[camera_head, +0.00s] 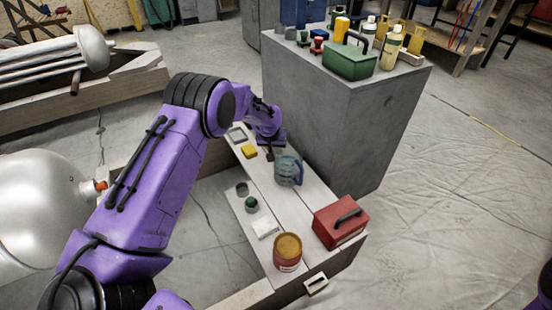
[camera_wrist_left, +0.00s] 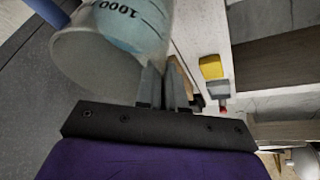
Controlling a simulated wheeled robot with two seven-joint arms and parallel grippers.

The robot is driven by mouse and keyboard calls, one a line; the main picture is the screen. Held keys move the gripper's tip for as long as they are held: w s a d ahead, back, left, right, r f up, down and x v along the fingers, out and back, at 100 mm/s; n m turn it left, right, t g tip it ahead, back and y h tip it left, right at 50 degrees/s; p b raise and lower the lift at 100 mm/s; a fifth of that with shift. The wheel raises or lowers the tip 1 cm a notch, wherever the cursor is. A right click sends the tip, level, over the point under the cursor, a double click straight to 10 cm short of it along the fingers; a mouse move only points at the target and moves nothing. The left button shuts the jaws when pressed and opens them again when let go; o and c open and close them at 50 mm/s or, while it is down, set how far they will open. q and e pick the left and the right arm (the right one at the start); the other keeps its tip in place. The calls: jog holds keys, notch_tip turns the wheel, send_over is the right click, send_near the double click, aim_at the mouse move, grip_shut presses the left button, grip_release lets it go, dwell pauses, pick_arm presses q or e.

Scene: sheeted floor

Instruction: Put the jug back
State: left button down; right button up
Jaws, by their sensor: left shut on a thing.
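The jug (camera_head: 288,170) is a clear measuring jug with a blue tint, over the pale bench beside the grey cabinet. In the left wrist view the jug (camera_wrist_left: 112,38) fills the upper left, with its "1000" marking showing. My left gripper (camera_head: 271,153) reaches in at the jug's far left side. In the left wrist view its fingers (camera_wrist_left: 163,88) are close together at the jug's edge, shut on it. The exact grip is partly hidden. I cannot tell whether the jug touches the bench. My right gripper is out of view.
The bench (camera_head: 268,185) holds a yellow block (camera_head: 249,152), a green-topped jar (camera_head: 251,203), a brown-topped tin (camera_head: 287,252) and a red toolbox (camera_head: 340,222). The grey cabinet (camera_head: 345,130) stands close behind, carrying a green box (camera_head: 350,61) and bottles. Open floor lies right.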

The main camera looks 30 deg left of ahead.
pick_arm(q)
jog(key=f, duration=0.1)
jog(key=f+b, duration=0.1)
jog(key=f, duration=0.1)
jog(key=shift+w+f, duration=0.25)
jog(key=shift+r, duration=0.1)
jog(key=c, duration=1.6)
grip_release()
jog(key=o, duration=0.4)
jog(key=shift+c, duration=0.2)
